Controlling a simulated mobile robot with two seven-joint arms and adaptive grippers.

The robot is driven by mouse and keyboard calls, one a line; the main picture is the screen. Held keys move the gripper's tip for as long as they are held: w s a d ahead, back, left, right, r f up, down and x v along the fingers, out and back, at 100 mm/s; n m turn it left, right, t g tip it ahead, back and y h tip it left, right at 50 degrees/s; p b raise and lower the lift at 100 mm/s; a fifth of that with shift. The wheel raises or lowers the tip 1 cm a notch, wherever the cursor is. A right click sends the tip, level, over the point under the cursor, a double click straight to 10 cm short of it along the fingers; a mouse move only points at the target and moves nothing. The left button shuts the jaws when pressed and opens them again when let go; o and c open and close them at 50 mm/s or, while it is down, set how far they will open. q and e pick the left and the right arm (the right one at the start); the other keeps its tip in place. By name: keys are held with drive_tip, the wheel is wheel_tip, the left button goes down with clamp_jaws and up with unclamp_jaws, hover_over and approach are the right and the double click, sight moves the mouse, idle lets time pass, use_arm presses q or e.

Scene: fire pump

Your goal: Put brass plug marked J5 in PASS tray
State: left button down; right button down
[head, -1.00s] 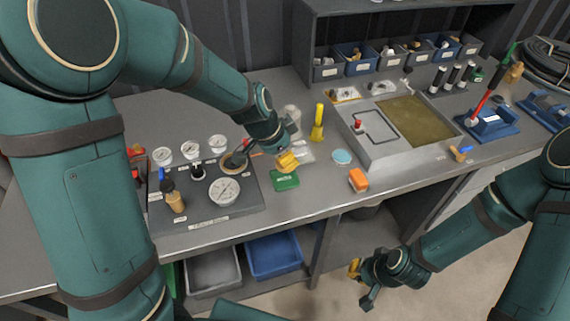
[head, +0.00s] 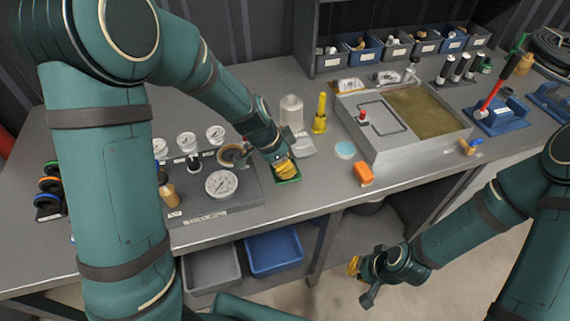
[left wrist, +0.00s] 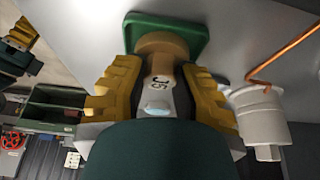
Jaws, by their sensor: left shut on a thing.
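My left gripper (head: 285,171) has yellow fingers and is over the small green tray (head: 290,181) near the bench's front edge. I cannot tell whether the plug touches the tray's floor. In the head view the gripper hides the plug. No PASS lettering is readable on the tray. My right gripper (head: 358,281) hangs off the bench front; its opening is unclear.
A gauge panel (head: 236,202) lies to the left, a grey water basin (head: 384,152) to the right.

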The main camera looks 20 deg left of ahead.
use_arm(q)
drive_tip(key=shift+r, duration=0.1)
drive_tip(key=shift+f, duration=0.2)
drive_tip(key=c, duration=0.8)
unclamp_jaws()
drive_tip(key=shift+c, duration=0.2)
drive_tip(key=shift+a+r, duration=0.1)
drive_tip(key=shift+r, duration=0.45)
drive_tip(key=p+v, duration=0.3)
drive_tip(key=v, duration=0.8)
drive_tip(key=shift+s, duration=0.2)
drive_tip(key=shift+a, duration=0.1)
